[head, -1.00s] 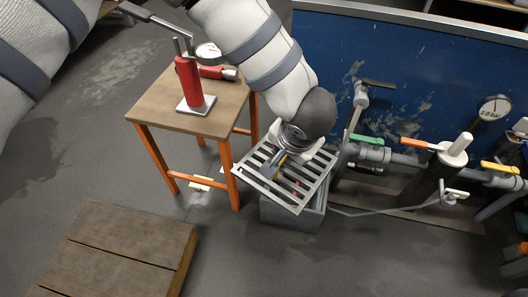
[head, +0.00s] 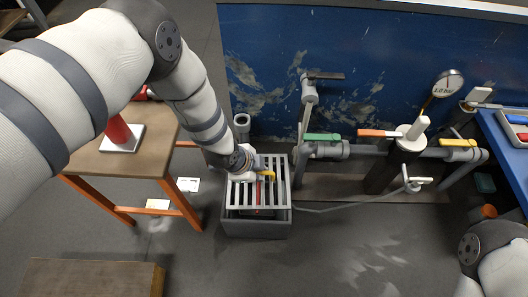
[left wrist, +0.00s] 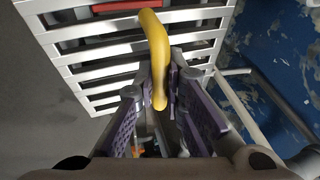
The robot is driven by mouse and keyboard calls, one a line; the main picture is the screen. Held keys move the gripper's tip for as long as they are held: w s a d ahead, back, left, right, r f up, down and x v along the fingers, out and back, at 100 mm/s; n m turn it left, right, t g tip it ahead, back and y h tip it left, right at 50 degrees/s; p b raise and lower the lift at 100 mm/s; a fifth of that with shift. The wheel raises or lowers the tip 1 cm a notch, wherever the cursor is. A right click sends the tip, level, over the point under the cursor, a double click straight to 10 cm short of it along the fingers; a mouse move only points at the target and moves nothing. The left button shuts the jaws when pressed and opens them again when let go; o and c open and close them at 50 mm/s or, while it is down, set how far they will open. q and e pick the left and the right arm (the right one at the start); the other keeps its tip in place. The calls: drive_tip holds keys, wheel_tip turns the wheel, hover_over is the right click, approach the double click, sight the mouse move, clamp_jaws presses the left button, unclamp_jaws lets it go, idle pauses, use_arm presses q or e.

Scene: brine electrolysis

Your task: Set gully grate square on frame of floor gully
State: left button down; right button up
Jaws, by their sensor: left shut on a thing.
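The gully grate (head: 240,193) is a pale grey slatted square with a yellow handle (head: 268,174). My left gripper (head: 258,174) is shut on that handle, which stands between the purple-lined fingers in the left wrist view (left wrist: 158,95). The grate is over the grey floor gully (head: 255,229), its sides roughly in line with the box. A strip of the gully's opening shows along the near side, so the grate looks set toward the back. I cannot tell whether it touches the frame. Something red shows below the slats. My right gripper is out of view.
Grey pipework with a green-handled valve (head: 322,137) and an orange-handled valve (head: 378,133) stands right of the gully, before a blue panel (head: 260,55). A wooden table (head: 125,165) stands left. A wooden platform (head: 90,279) lies front left. Floor in front is clear.

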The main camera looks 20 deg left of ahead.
sight(257, 184)
use_arm(q)
drive_tip(key=shift+w+a+f+m, duration=0.1)
drive_tip(key=shift+a+f+m, duration=0.05)
drive_tip(key=shift+f+m, duration=0.15)
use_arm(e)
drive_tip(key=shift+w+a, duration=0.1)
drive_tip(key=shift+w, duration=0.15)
use_arm(q)
drive_tip(key=shift+r, duration=0.1)
drive_tip(key=shift+s+r, duration=0.15)
drive_tip(key=shift+s, duration=0.05)
drive_tip(key=shift+f+b, duration=1.65)
drive_tip(key=shift+f, duration=1.35)
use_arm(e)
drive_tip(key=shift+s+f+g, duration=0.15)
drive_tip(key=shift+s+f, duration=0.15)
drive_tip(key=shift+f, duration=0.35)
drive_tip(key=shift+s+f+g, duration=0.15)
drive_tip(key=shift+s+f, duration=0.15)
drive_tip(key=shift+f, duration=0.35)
use_arm(q)
drive_tip(key=shift+f, duration=0.2)
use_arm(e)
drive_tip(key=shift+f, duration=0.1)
use_arm(q)
drive_tip(key=shift+f, duration=0.15)
drive_tip(key=shift+f+b, duration=0.25)
drive_tip(key=shift+b, duration=0.05)
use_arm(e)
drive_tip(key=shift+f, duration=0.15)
